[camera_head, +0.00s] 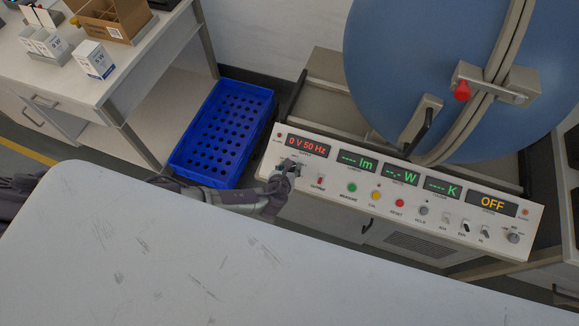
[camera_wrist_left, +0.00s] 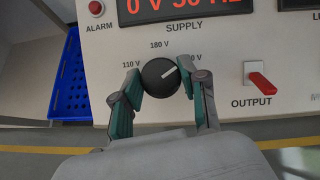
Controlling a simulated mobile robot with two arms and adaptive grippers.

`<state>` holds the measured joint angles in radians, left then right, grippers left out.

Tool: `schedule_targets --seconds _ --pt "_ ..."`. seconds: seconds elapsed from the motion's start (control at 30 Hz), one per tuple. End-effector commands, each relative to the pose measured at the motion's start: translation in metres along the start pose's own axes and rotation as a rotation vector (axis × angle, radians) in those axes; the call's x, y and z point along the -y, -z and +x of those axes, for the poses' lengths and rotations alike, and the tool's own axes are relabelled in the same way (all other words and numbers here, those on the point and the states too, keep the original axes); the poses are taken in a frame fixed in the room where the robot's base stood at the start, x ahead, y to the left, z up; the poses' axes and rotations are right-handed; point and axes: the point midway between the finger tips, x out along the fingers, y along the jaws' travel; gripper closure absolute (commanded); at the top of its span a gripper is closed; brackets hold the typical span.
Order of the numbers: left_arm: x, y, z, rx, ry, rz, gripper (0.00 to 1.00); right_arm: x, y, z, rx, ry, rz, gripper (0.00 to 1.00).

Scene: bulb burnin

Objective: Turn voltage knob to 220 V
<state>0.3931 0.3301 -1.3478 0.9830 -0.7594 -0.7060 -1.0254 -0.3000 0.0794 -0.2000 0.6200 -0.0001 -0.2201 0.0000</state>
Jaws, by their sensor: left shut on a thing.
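The voltage knob (camera_wrist_left: 161,77) is round and black, on the white panel below the SUPPLY display. Its white mark points up and right, toward the right-hand label, which is partly hidden by a finger and ends in "0 V". The labels 110 V and 180 V show at its left and top. My left gripper (camera_wrist_left: 162,90) is shut on the knob, one finger at each side. In the head view the left gripper (camera_head: 287,170) reaches the panel's left end and hides most of the knob. The supply display (camera_head: 307,145) reads 0 V 50 Hz. My right gripper is not in view.
The red OUTPUT switch (camera_wrist_left: 260,83) sits right of the knob. The control panel (camera_head: 330,198) carries several buttons and displays, one reading OFF. A large blue sphere (camera_head: 430,75) stands behind it. A blue crate (camera_head: 222,133) is at the left, and a grey tabletop (camera_head: 190,260) lies in front.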

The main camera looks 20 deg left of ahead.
Motion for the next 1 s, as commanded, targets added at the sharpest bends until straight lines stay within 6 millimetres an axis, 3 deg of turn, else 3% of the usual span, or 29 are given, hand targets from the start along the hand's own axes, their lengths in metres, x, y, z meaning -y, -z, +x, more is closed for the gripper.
schedule_targets --seconds 0.47,0.5,0.6,1.0 --pt "0.0007 0.0017 -0.0005 -0.004 0.008 0.01 0.92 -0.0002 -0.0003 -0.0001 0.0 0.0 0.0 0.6" --pt "0.0007 0.0017 -0.0005 -0.004 0.008 0.01 0.5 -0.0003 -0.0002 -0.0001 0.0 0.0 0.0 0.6" --pt "0.0006 0.0013 -0.0004 -0.003 0.007 0.01 0.34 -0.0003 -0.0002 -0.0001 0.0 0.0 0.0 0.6" --pt "0.0001 0.0008 -0.0032 -0.002 0.007 0.01 0.32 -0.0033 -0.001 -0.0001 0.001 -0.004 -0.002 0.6"
